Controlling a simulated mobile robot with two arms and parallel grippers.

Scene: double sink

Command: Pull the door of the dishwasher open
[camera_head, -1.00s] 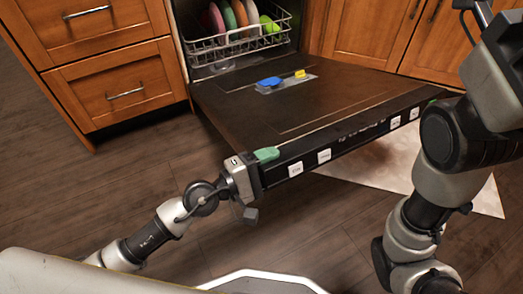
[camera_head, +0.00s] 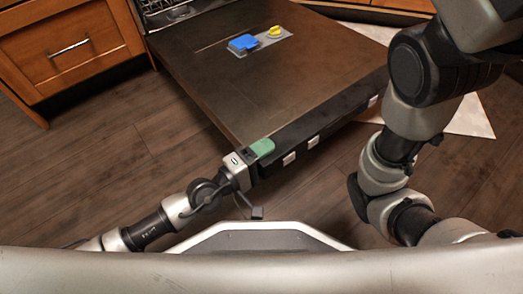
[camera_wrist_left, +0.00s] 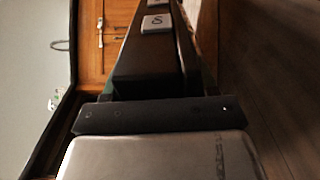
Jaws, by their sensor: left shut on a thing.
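The dishwasher door (camera_head: 290,90) is folded down and lies open, close to level, with its inner face up. A blue dispenser lid (camera_head: 243,43) and a yellow cap (camera_head: 275,31) show on it. My left gripper (camera_head: 260,152) is shut on the near left corner of the door's front edge, with a green fingertip over the top. In the left wrist view the dark door edge (camera_wrist_left: 150,60) runs away from the gripper. My right arm is at the right of the head view, but its gripper is hidden or out of frame.
A dish rack (camera_head: 165,12) shows at the top, inside the dishwasher. Wooden drawers (camera_head: 70,45) stand to the left. A pale mat (camera_head: 465,118) lies on the floor at right. The dark wooden floor (camera_head: 95,165) is clear left of the door.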

